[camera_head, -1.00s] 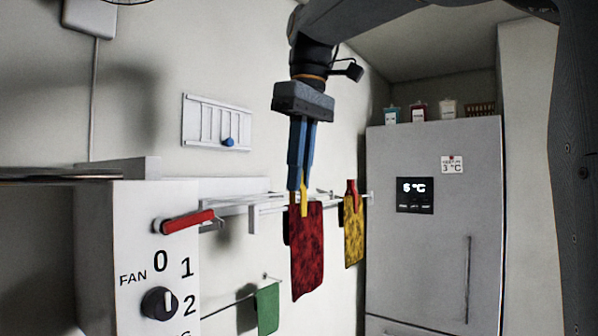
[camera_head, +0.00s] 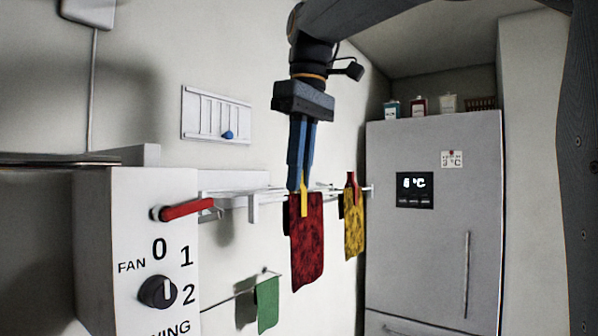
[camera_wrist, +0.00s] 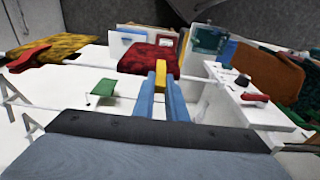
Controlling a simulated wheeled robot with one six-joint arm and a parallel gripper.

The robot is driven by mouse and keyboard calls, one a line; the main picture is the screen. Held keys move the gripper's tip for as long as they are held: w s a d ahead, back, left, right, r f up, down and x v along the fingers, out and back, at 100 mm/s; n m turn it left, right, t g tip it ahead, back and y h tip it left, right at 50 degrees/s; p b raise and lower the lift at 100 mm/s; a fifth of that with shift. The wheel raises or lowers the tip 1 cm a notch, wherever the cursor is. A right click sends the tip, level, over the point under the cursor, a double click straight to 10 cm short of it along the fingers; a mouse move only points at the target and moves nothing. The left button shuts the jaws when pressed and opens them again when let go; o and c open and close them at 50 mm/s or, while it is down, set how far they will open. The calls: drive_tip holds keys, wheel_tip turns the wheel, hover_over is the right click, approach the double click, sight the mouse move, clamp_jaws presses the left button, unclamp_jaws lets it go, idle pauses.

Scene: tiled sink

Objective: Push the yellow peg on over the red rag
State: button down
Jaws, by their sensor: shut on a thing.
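The dark red rag (camera_head: 307,250) hangs from a white rail on the wall. My gripper (camera_head: 300,187) points down, shut on the yellow peg (camera_head: 304,206) right at the rag's top edge. The peg's lower end overlaps the upper part of the rag in the head view; how deep the rag sits between its legs I cannot tell. In the wrist view the yellow peg (camera_wrist: 160,75) stands between my blue fingertips, against the edge of the red rag (camera_wrist: 148,60).
A yellow patterned rag (camera_head: 354,228) with a red peg (camera_head: 352,181) hangs to the right. A green cloth (camera_head: 267,305) hangs lower left. A box with a red lever (camera_head: 187,209) and a fan knob (camera_head: 157,291) stands left, a fridge (camera_head: 440,250) right.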

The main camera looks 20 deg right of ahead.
drive_tip(key=c, duration=1.7)
unclamp_jaws()
drive_tip(key=shift+r, duration=0.1)
drive_tip(key=shift+r+p, duration=3.45)
drive_tip(key=shift+p, duration=0.5)
